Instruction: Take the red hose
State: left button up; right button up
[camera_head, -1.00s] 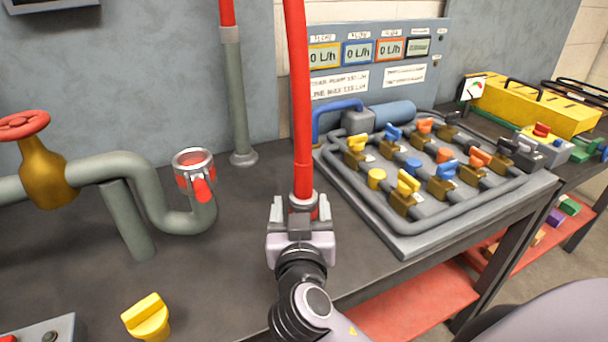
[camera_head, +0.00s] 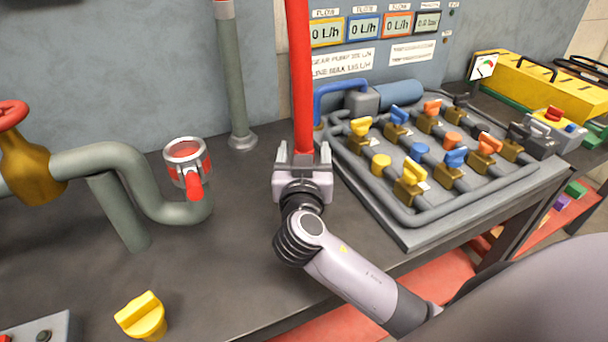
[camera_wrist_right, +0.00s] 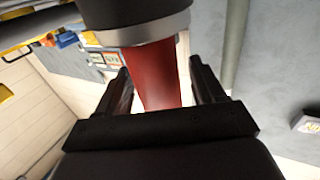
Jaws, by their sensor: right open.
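The red hose (camera_head: 300,70) hangs down from the top of the head view, its lower end hidden behind my right gripper (camera_head: 304,154). My right gripper is open, with one finger on each side of the hose. In the right wrist view the red hose (camera_wrist_right: 150,78) shows between the two dark fingers, with gaps beside it, and a grey collar (camera_wrist_right: 135,27) on its end lies close to the camera. My left gripper is not in view.
A grey pipe with a red-rimmed open coupling (camera_head: 187,160) stands to the left, near a yellow knob (camera_head: 142,316). A valve board (camera_head: 420,232) with colored handles lies close on the right.

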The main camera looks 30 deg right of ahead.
jog(key=shift+w, duration=0.1)
jog(key=shift+c, duration=0.4)
grip_shut()
jog(key=shift+r, duration=0.1)
